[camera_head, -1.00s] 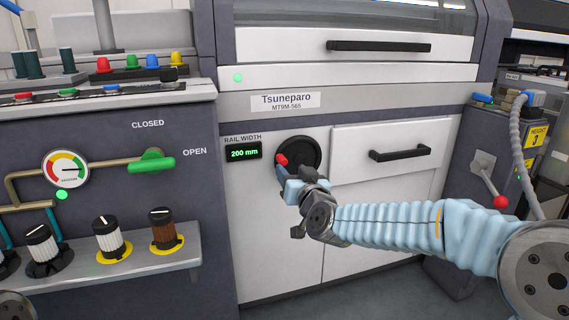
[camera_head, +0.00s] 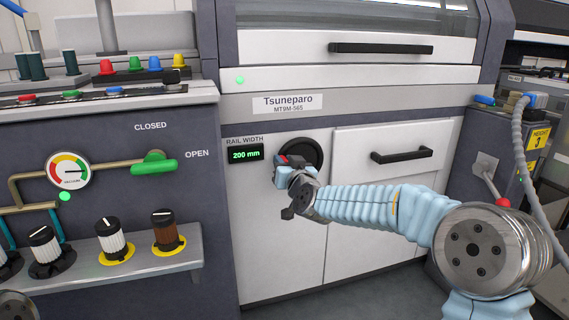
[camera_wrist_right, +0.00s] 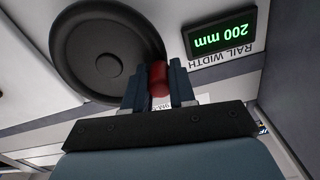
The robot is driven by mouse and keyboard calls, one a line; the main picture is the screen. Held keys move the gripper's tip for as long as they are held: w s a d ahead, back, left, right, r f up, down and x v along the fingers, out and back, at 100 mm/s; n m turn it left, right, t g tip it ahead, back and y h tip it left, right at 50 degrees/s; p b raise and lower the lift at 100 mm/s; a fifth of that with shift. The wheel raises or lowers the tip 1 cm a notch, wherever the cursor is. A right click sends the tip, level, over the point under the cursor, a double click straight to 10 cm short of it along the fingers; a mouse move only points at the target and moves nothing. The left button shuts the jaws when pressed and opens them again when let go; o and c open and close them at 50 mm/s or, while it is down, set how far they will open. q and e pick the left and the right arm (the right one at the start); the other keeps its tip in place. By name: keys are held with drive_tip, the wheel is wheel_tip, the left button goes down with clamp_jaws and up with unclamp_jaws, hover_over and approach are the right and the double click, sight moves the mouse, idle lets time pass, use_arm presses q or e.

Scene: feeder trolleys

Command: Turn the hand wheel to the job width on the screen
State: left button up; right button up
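The dark round hand wheel (camera_head: 313,151) is on the white front of the machine, partly covered by my right gripper. Its red knob (camera_wrist_right: 159,79) shows in the wrist view, at the wheel's rim. My right gripper (camera_head: 283,165) is at the wheel's left edge, its two dark fingers (camera_wrist_right: 159,86) on either side of the knob and close against it. The rail width display (camera_head: 245,154) left of the wheel reads 200 mm; it also shows upside down in the wrist view (camera_wrist_right: 221,39). No screen with a job width is in view. My left gripper is not in view.
A drawer handle (camera_head: 401,155) is right of the wheel. On the left, a panel carries a gauge (camera_head: 69,170), a green valve handle (camera_head: 154,163) and several dial knobs on a shelf (camera_head: 150,252). A lever with a red ball (camera_head: 502,202) is at right.

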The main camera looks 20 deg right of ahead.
clamp_jaws()
drive_tip(key=shift+f, duration=0.1)
